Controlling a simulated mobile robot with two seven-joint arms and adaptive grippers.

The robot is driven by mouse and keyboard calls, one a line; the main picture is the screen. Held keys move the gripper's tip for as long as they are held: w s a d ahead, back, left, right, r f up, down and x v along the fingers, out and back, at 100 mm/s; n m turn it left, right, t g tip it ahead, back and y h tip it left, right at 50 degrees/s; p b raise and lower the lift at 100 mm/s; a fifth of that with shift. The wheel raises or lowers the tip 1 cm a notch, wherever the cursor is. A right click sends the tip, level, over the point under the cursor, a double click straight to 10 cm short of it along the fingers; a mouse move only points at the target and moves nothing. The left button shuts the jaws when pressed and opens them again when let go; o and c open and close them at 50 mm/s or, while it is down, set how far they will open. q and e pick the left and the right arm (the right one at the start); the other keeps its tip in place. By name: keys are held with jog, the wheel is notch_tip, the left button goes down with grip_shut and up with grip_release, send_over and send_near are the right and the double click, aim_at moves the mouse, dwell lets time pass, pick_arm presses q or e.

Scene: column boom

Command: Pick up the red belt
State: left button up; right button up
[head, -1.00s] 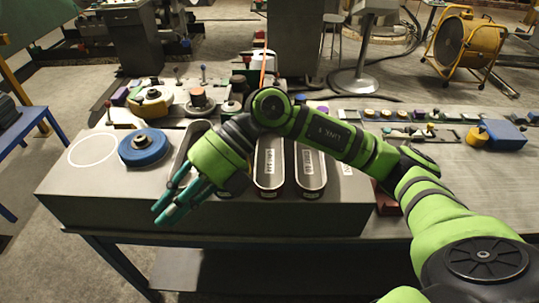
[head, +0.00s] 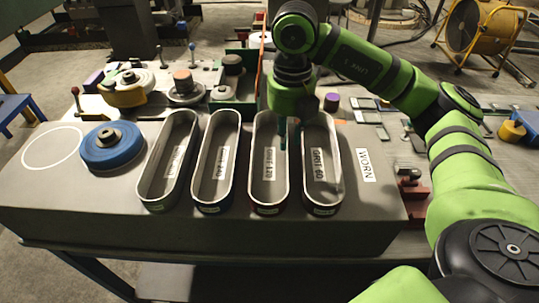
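Several long oval belts stand in a row on the grey bench block, with grit labels inside their loops. The third from the left (head: 268,210), labelled GRIT 120, shows a dark reddish outer face at its front end. The rightmost belt (head: 320,209), labelled GRIT 60, has a dark front whose colour I cannot make out surely. My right gripper (head: 284,146) points down over the far half of the GRIT 120 belt, near its right wall. Its teal fingers are seen nearly edge on, so their opening is hidden. No belt is visibly lifted. My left gripper is out of view.
The other belts (head: 214,206) (head: 156,206) are left of it. A blue disc (head: 108,150) and a white painted ring (head: 52,147) are further left. A WORN label (head: 366,165) lies right of the row. Machine parts crowd the back; the block's front strip is clear.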

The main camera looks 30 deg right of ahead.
aim_at(284, 163)
notch_tip(284, 163, down, 2)
jog(key=shift+p, duration=0.65)
jog(key=shift+w+f+p, duration=0.15)
jog(key=shift+f+p, duration=0.35)
jog(key=shift+f, duration=0.2)
notch_tip(284, 163, down, 2)
jog(key=shift+f, duration=0.25)
jog(key=shift+w, duration=0.1)
grip_shut()
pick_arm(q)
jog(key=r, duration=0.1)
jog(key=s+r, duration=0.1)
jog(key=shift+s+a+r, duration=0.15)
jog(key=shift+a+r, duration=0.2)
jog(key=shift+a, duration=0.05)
pick_arm(e)
jog(key=shift+r, duration=0.1)
